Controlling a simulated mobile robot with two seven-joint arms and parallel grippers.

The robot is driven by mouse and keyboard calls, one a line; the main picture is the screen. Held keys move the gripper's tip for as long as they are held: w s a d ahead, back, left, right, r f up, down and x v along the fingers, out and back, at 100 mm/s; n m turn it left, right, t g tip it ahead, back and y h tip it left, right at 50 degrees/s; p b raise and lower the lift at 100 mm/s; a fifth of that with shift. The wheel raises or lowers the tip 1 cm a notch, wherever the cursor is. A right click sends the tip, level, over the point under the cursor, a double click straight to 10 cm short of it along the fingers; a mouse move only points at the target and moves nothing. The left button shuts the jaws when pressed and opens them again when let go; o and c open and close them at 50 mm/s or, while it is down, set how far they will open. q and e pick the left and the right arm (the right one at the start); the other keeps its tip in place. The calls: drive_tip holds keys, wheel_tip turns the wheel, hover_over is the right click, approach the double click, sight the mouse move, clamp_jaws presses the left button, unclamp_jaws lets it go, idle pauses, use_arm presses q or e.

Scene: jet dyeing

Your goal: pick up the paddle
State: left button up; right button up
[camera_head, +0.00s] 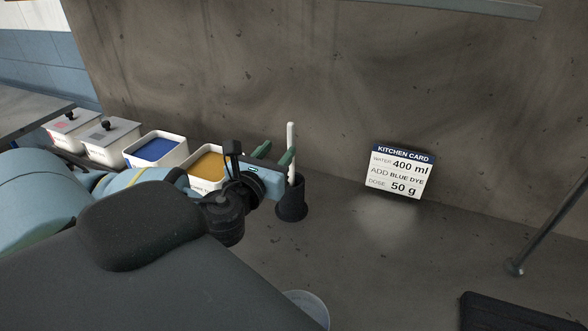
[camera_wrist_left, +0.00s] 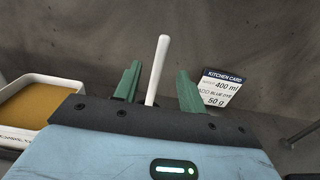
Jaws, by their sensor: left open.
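The paddle shows as a white upright stick (camera_head: 291,146) standing in a dark round holder (camera_head: 291,205) on the counter. In the left wrist view the white stick (camera_wrist_left: 157,68) rises between the two green fingers, leaning slightly. My left gripper (camera_head: 275,154) is open around the stick, above the holder. In the left wrist view a gap shows between the stick and each finger of the gripper (camera_wrist_left: 158,85). The paddle's lower end is hidden in the holder. My right gripper is not in view.
A kitchen card (camera_head: 399,172) leans at the back wall. Tubs of blue powder (camera_head: 155,163) and yellow powder (camera_head: 207,184), plus lidded white boxes (camera_head: 110,154), stand at left. A clear round vessel (camera_head: 308,308) is in front. A metal rod (camera_head: 545,228) and dark mat (camera_head: 520,312) lie right.

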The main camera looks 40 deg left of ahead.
sight(290, 137)
use_arm(q)
drive_tip(key=shift+x, duration=3.9)
drive_tip(key=shift+d, duration=0.1)
clamp_jaws()
